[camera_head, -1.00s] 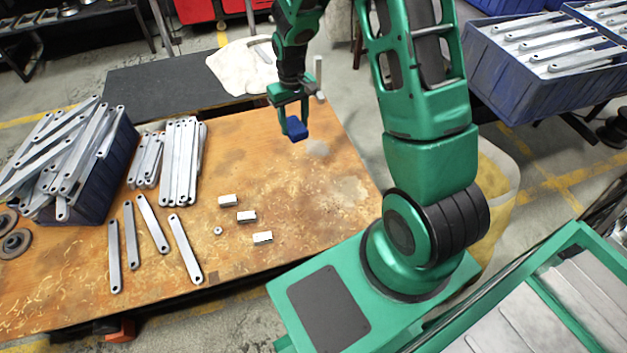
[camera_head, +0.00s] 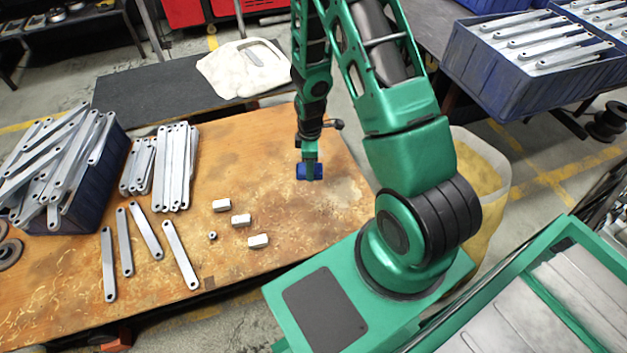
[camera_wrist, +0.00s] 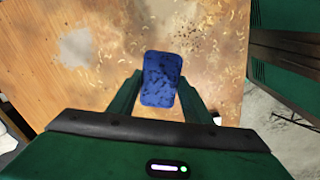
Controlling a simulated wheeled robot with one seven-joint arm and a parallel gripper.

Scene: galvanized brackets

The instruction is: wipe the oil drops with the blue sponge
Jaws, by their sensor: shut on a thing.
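The blue sponge (camera_head: 309,171) is held in my gripper (camera_head: 309,166), over the right part of the rusty orange-brown work table (camera_head: 240,160). In the wrist view the sponge (camera_wrist: 160,79) sits between the two green fingers of my gripper (camera_wrist: 160,88), with dark mottled marks on its face. I cannot tell whether the sponge touches the table. No separate oil drops can be made out for sure; the tabletop has stains, a pale patch (camera_wrist: 75,47) and scattered curly shavings.
Several metal bars (camera_head: 180,255) and small blocks (camera_head: 241,220) lie left of my gripper. A blue bin (camera_head: 90,190) heaped with bars stands at the left. A white cloth (camera_head: 243,68) lies on the dark mat (camera_head: 150,90) behind. The table around the sponge is clear.

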